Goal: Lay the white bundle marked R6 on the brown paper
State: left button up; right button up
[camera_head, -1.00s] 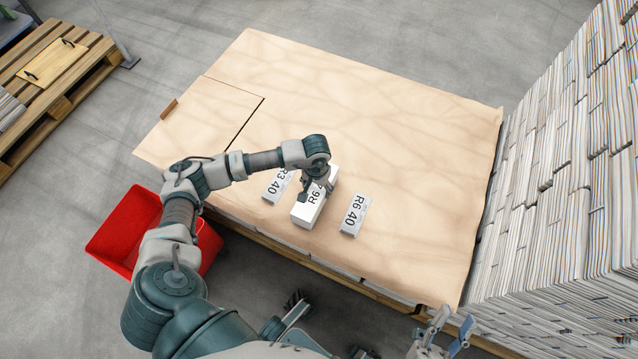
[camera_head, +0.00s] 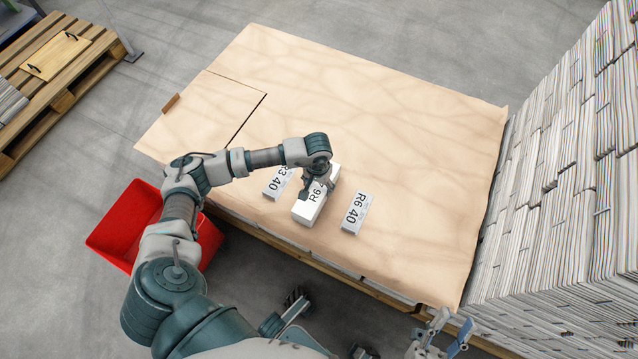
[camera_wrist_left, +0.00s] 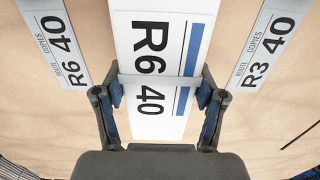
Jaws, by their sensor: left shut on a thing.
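The white bundle marked R6 (camera_head: 309,208) lies on or just above the brown paper (camera_head: 400,140) near its front edge; I cannot tell if it touches. In the left wrist view, the R6 bundle (camera_wrist_left: 160,40) carries "R6 40", a blue stripe and a pale band. My left gripper (camera_head: 318,190) is over it from above. Its blue-padded fingers (camera_wrist_left: 160,95) are on both sides of the bundle, shut on it. My right gripper (camera_head: 440,335) is at the bottom right, empty, away from the bundle; its fingers look apart.
A flat label R6 40 (camera_head: 356,213) lies right of the bundle, and a label R3 40 (camera_head: 277,184) lies left of it. Tall newspaper stacks (camera_head: 560,190) line the right side. A red bin (camera_head: 125,225) stands at the left. The paper behind the labels is mostly clear.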

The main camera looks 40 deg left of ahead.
pick_arm(q)
jog(key=o, duration=1.9)
jog(key=shift+f, duration=0.15)
notch_tip(320, 180, up, 12)
jog(key=shift+a, duration=0.15)
jog(key=shift+w, duration=0.1)
